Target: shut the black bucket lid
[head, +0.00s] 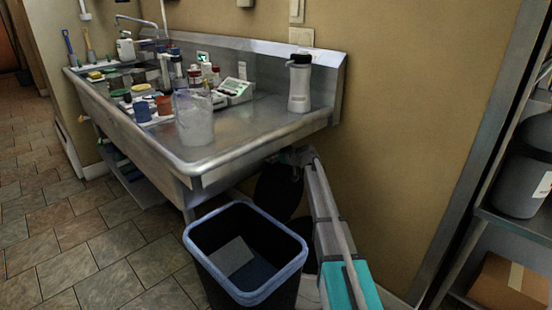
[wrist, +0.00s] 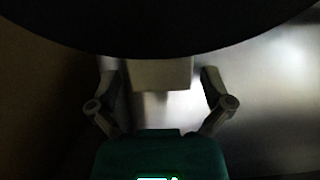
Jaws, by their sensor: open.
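A black round disc (head: 278,192), which looks like the raised bucket lid, stands steeply under the front corner of the steel sink table in the head view. A dark shape (head: 303,231) below it, partly behind the bin and my arm, may be the bucket body. My gripper (head: 294,156) is at the disc's upper edge, below the tabletop. In the wrist view a large black curved surface (wrist: 160,25) fills the top, probably the lid. My gripper (wrist: 160,95) is open there, with a pale block (wrist: 160,73) between or beyond its fingers. Contact is unclear.
A blue-rimmed bin (head: 202,247) stands close in front, left of my arm. The steel sink table (head: 245,150) overhangs the disc and carries a clear jug (head: 194,118) and bottles. A shelf on the right holds a dark lidded bucket (head: 522,172). Floor at left is clear.

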